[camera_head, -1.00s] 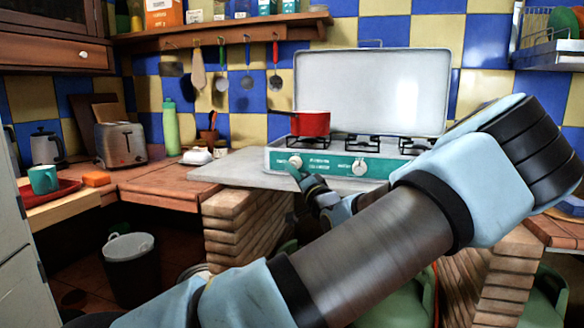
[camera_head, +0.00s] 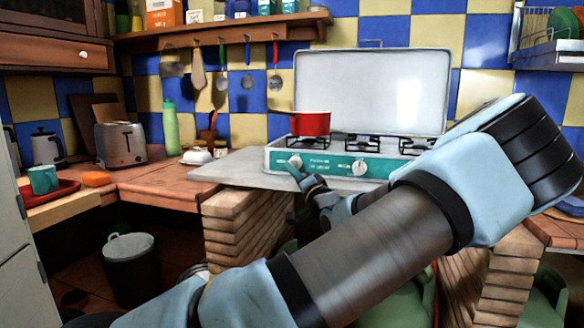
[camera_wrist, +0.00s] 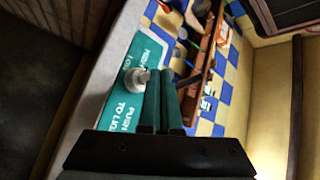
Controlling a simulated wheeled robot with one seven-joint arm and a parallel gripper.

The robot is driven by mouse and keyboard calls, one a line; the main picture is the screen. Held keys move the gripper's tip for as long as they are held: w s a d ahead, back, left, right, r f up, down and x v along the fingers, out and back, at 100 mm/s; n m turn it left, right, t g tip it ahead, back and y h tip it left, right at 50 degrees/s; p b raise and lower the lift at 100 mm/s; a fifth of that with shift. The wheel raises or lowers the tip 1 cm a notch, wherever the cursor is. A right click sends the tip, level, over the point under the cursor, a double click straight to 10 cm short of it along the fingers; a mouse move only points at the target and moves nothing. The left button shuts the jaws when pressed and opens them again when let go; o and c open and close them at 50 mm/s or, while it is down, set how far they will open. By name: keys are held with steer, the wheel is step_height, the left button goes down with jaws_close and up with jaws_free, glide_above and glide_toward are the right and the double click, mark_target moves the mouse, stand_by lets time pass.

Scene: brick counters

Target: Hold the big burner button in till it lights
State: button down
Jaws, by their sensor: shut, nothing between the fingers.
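The stove (camera_head: 279,160) stands on the counter with its white lid up and a teal front panel. A left knob (camera_head: 296,161) and a right knob (camera_head: 359,168) sit on that panel. In the wrist view one round grey knob (camera_wrist: 137,79) shows beside "PUSH TO LIGHT" lettering. My gripper (camera_head: 294,170) is shut and empty, with its teal fingertips at the panel by the left knob. In the wrist view my gripper (camera_wrist: 158,74) has its fingers together just right of the knob. I cannot tell whether they touch it. No flame is visible.
A red pot (camera_head: 311,123) sits on the left burner. A toaster (camera_head: 121,144), a green bottle (camera_head: 170,128) and a red tray (camera_head: 62,189) stand on the left counter. Utensils hang under the shelf (camera_head: 230,31). My arm hides the stove's right front.

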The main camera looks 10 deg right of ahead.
steer(key=shift+w, duration=0.1)
steer(key=shift+w+d, duration=0.2)
steer(key=shift+w, duration=0.05)
steer(key=shift+w+d+p, duration=0.2)
steer(key=shift+w+p, duration=0.1)
steer(key=shift+w, duration=0.05)
stand_by(0.7)
stand_by(1.8)
steer(key=shift+s+a+p, duration=0.3)
steer(key=shift+s+a, duration=0.1)
steer(key=shift+s, duration=0.35)
steer(key=s, duration=0.1)
steer(key=s+a+p, duration=0.1)
steer(key=s, duration=0.1)
steer(key=s+a, duration=0.1)
steer(key=shift+s+a, duration=0.2)
steer(key=shift+a, duration=0.05)
